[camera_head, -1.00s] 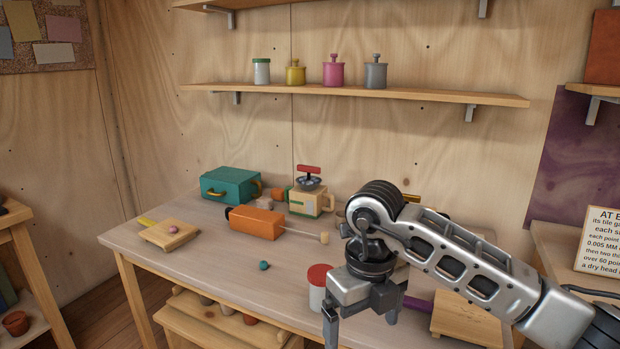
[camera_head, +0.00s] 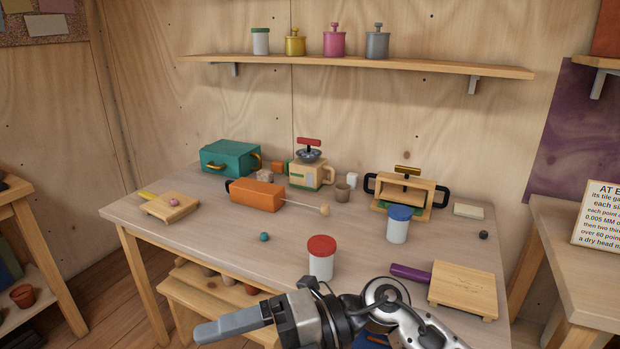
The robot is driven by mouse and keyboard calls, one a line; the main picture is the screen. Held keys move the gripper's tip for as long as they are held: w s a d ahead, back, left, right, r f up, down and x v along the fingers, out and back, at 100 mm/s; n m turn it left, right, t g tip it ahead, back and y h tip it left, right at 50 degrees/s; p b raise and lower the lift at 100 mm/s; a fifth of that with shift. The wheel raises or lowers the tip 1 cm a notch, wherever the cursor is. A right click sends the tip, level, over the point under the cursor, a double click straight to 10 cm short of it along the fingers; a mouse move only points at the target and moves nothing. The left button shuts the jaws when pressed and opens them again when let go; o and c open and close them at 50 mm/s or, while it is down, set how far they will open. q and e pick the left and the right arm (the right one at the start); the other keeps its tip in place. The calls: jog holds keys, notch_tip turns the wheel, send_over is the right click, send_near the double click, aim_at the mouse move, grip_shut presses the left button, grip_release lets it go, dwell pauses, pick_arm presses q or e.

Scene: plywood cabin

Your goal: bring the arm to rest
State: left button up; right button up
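My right arm comes in low at the bottom right. Its gripper (camera_head: 232,326) points left, near the front edge of the table (camera_head: 215,253). I see it side-on, with one grey finger showing, so I cannot tell whether it is open or shut. Nothing shows in it. My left gripper is not in view.
Near the arm stand a red-lidded jar (camera_head: 321,263), a blue-lidded jar (camera_head: 398,229) and a wooden board with a purple handle (camera_head: 463,285). An orange block (camera_head: 256,196) and a teal box (camera_head: 229,158) stand farther back. A wooden stool (camera_head: 205,301) is under the front edge.

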jog(key=w+d+f+m+t+h, duration=0.15)
jog(key=w+d+m+t, duration=0.35)
jog(key=m+t, duration=0.7)
jog(key=w+d+f+m+t+h, duration=0.1)
jog(key=w+d+f+m+t, duration=0.15)
jog(key=d+m+t, duration=0.95)
jog(key=s+d+f+m+g+h, duration=0.2)
jog(key=s+f+m+g+h, duration=0.1)
jog(key=f, duration=0.4)
jog(key=s+d+f+m+g+h, duration=0.2)
jog(key=s+f+m+g+h, duration=0.1)
jog(key=s+f+m+h, duration=0.1)
jog(key=s+d+f+m+g+h, duration=0.2)
jog(key=s+f+m, duration=0.3)
jog(key=f, duration=0.5)
jog(key=shift+s+d+f+m+g+h, duration=0.25)
jog(key=shift+s+m+g+h, duration=0.2)
jog(key=shift+m+h, duration=0.35)
